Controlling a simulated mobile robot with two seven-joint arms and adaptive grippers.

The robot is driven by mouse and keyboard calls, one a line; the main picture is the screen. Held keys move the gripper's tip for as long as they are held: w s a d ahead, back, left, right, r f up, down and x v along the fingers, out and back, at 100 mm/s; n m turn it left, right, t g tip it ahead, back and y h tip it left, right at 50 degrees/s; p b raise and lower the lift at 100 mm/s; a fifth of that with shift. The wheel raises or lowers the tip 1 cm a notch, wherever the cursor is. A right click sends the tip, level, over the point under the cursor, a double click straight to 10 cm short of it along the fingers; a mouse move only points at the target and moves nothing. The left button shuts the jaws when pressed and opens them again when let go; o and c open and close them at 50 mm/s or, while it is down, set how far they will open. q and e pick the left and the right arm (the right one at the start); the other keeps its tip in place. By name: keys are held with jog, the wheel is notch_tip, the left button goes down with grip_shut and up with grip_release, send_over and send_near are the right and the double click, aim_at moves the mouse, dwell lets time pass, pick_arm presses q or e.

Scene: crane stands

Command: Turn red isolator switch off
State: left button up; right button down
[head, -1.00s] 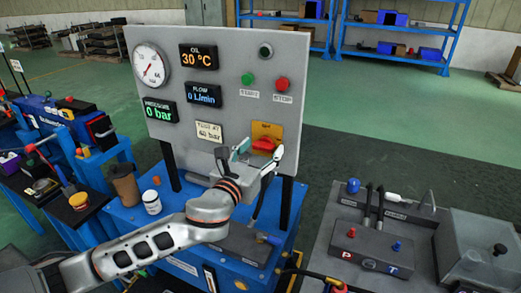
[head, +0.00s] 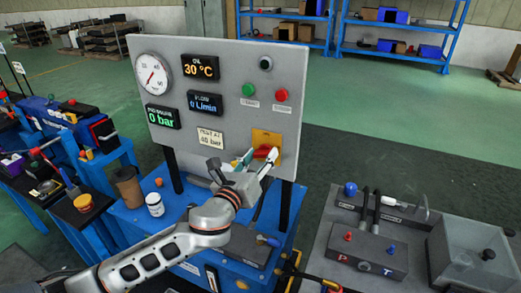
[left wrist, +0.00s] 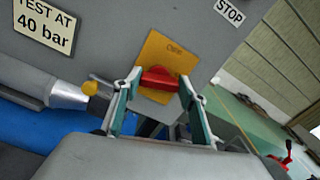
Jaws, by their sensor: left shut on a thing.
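The red isolator switch (head: 263,153) sits on a yellow plate (head: 267,137) at the lower right of the grey panel (head: 225,130). In the left wrist view the red handle (left wrist: 160,79) lies roughly across the yellow plate (left wrist: 168,52), between my fingertips. My left gripper (head: 256,160) is shut on the red handle, one finger at each end of it; it also shows in the left wrist view (left wrist: 160,83). The gripper partly hides the switch in the head view. My right gripper is in neither view.
A green button (head: 248,90) and a red stop button (head: 281,95) are above the switch. A white jar (head: 155,204) and a brown cup (head: 128,186) stand on the blue bench. A grey block with knobs (head: 368,249) is at the right.

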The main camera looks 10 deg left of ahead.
pick_arm(q)
jog(key=shift+n, duration=0.5)
jog(key=shift+n+p, duration=0.5)
jog(key=shift+n, duration=0.9)
jog(key=n, duration=0.5)
jog(key=shift+a+f, duration=0.1)
jog(key=shift+a, duration=0.05)
jog(key=n, duration=0.3)
jog(key=shift+n, duration=1.2)
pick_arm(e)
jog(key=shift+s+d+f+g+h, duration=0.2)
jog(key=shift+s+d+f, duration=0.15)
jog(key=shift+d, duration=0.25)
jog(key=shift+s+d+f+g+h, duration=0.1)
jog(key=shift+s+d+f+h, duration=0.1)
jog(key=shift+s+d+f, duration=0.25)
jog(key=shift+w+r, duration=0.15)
pick_arm(q)
jog(key=o, duration=1.1)
jog(key=shift+a, duration=0.1)
